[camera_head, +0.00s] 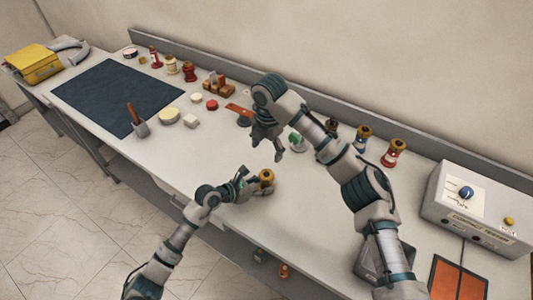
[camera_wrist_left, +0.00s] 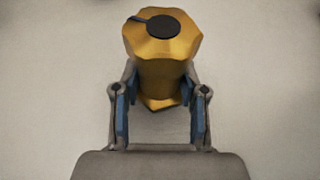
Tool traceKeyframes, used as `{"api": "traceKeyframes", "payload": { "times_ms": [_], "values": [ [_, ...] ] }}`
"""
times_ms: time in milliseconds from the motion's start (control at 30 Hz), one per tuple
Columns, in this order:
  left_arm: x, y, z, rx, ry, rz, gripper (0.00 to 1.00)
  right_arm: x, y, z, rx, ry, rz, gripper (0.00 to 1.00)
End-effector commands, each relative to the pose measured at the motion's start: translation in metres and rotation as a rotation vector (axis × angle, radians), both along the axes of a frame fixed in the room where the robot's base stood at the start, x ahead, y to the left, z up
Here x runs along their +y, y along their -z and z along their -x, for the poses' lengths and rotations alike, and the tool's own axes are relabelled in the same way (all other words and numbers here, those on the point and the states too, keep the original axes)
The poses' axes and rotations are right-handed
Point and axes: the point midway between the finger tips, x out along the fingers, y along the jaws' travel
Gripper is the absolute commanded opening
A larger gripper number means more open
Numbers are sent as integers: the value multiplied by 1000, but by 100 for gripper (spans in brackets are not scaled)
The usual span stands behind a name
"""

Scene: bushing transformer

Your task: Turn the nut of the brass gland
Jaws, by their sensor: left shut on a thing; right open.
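The brass gland (camera_head: 266,176) is held over the front part of the bench by my left gripper (camera_head: 257,187). In the left wrist view the brass gland (camera_wrist_left: 161,60) shows a wide faceted nut and a black round cap with a small tab at its top. The blue-padded fingers of my left gripper (camera_wrist_left: 160,115) are shut on its narrower body, one on each side. My right gripper (camera_head: 270,150) is open and empty, above the bench and behind the gland, apart from it. Whether the gland touches the bench is unclear.
A tester box (camera_head: 478,208) stands at the right, with an orange panel (camera_head: 457,279) before it. Red and blue bushings (camera_head: 393,153) line the back. A dark mat (camera_head: 118,95) and a yellow box (camera_head: 33,63) lie left.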

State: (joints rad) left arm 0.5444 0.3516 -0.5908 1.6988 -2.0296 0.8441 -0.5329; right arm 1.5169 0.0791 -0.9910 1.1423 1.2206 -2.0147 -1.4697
Motion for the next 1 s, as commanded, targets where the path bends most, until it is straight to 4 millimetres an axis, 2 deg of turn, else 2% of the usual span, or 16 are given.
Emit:
{"api": "traceKeyframes", "payload": {
  "times_ms": [33,267,433,567,1000],
  "values": [
    [2,8,1,12,-1,-13,0,0,1,0,1,0,1,78],
    [2,8,1,12,-2,-13,0,0,1,0,1,11,-1,78],
    [2,8,1,12,-2,-13,0,0,2,0,6,184,-3,78],
    [2,8,1,12,-2,-13,0,0,2,0,15,478,-7,78],
    [2,8,0,11,-2,-13,0,-1,4,1,42,1654,-12,78]
  ]
}}
